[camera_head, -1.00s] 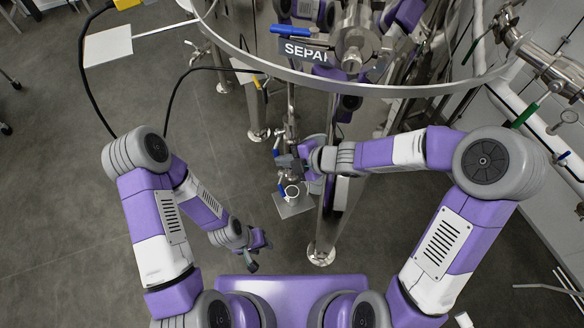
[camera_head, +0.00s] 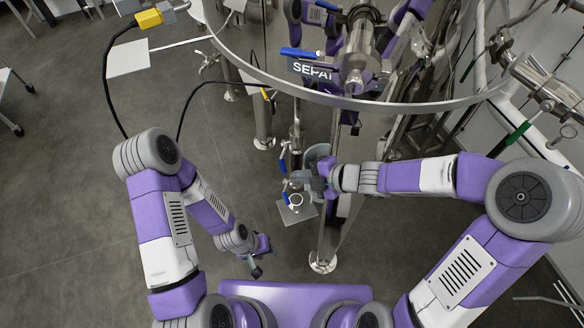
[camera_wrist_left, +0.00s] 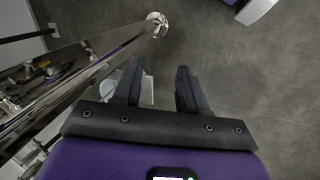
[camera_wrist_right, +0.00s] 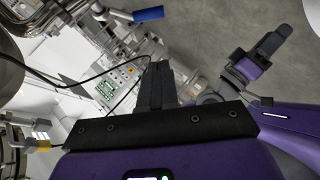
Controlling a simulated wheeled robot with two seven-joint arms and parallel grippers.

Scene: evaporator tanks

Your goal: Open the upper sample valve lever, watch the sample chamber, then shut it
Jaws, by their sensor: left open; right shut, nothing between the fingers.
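A thin vertical sample pipe (camera_head: 296,132) hangs in the middle of the head view. A blue lever (camera_head: 283,158) sits upright on its left side, and a second, lower blue lever (camera_head: 286,197) shows above a white ring-shaped cup on a square plate (camera_head: 297,214). My right gripper (camera_head: 292,180) is shut and empty, between these levers in the picture and overlapping the pipe; contact cannot be told. It shows shut in the right wrist view (camera_wrist_right: 160,66). The sample chamber is not clearly visible. My left gripper (camera_head: 256,271) is open and empty, low and left of the plate.
A curved metal rail (camera_head: 350,103) crosses above the pipe. A steel post (camera_head: 327,235) stands right of the plate. A larger blue handle (camera_head: 302,54) is above the SEPA label (camera_head: 308,70). Black cables hang at the left. The floor (camera_head: 80,220) at left is clear.

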